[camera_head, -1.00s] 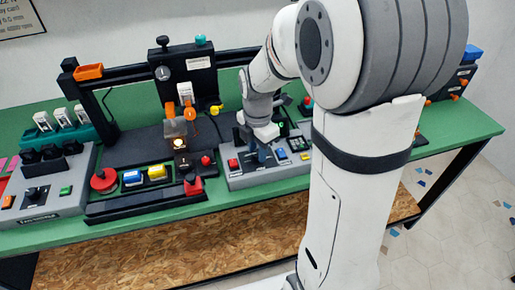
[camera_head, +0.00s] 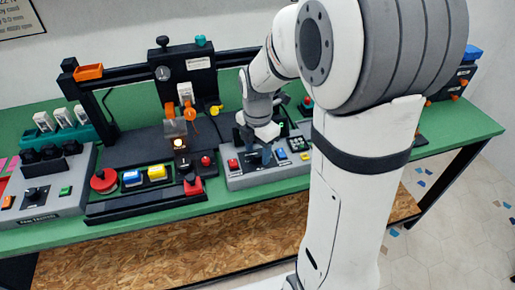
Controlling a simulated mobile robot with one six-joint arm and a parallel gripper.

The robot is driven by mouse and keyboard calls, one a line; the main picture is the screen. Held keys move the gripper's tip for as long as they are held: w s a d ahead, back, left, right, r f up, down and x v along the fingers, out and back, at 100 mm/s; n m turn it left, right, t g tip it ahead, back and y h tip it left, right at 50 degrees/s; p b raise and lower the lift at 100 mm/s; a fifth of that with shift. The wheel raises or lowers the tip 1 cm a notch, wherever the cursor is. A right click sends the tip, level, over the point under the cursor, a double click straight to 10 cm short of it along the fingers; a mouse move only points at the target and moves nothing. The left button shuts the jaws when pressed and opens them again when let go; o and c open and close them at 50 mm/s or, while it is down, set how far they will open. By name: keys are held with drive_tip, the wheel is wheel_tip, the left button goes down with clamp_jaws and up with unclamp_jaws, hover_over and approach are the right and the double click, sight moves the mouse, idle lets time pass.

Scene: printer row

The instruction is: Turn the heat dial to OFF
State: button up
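My gripper (camera_head: 261,153) points down over a grey control box (camera_head: 240,181) right of the printer. The fingers are dark and small, and I cannot tell whether they are open or shut, or whether they touch anything. The box carries a red button (camera_head: 233,164), a blue button (camera_head: 281,155) and a small keypad (camera_head: 297,143). I cannot pick out the heat dial with certainty; part of the box is hidden behind my gripper and wrist. A black knob (camera_head: 35,194) sits on another grey box at the far left. No OFF mark is legible.
The printer's black base has a red knob (camera_head: 103,180), a blue button (camera_head: 132,178), a yellow button (camera_head: 157,173) and a red lever block (camera_head: 193,185). Its orange-tipped head (camera_head: 187,93) hangs close left of my arm. The green table (camera_head: 440,130) is clearer at right.

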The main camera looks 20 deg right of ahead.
sight(258, 153)
wheel_tip(258, 153, up, 8)
drive_tip(key=shift+f, duration=0.1)
idle(0.5)
idle(0.4)
drive_tip(key=s+m+t+p, duration=0.1)
drive_tip(key=s+m+t, duration=0.1)
drive_tip(key=s+m, duration=1.3)
drive_tip(key=m, duration=0.8)
drive_tip(key=shift+r+m+t, duration=0.3)
drive_tip(key=shift+r, duration=0.05)
drive_tip(key=shift+c, duration=0.5)
